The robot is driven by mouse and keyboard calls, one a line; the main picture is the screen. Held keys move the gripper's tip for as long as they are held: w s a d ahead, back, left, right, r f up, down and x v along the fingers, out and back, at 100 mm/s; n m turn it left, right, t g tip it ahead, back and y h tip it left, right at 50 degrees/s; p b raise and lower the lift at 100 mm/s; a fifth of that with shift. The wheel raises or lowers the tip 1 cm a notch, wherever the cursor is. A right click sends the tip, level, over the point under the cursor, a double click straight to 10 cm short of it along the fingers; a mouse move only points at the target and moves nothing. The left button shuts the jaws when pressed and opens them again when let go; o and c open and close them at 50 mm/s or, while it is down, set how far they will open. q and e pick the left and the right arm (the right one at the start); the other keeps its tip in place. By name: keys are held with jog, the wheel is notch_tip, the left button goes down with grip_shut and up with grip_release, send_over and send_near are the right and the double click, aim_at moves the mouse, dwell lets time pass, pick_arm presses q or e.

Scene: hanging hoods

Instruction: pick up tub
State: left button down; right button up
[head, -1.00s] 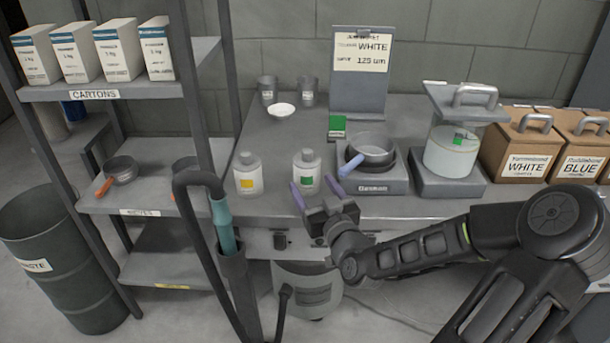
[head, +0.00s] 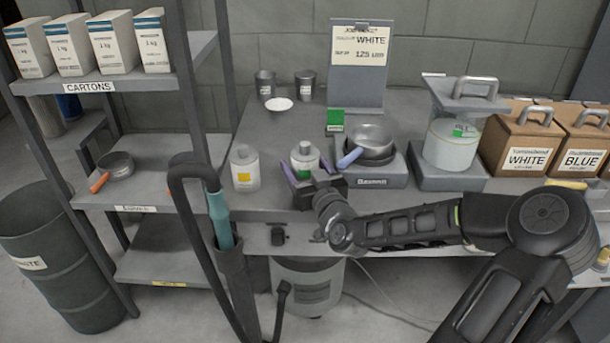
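Two white tubs with grey lids stand upright on the bench. One has a green label (head: 304,161); the other has a yellow label (head: 245,168). My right gripper (head: 306,168) is open, with its purple fingers on either side of the lower part of the green-label tub. The fingers and gripper body hide part of the tub's label and base. I cannot tell whether the fingers touch it. My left gripper is not in view.
A scale (head: 382,180) holding a blue-handled pan (head: 370,139) stands close right of the gripper. A shelf rack (head: 140,85) and black hose (head: 178,190) are left. A white dish (head: 279,104) lies behind.

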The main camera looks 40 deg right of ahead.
jog(key=shift+x, duration=1)
jog(key=shift+c, duration=0.5)
jog(key=c, duration=0.7)
jog(key=shift+r, duration=0.2)
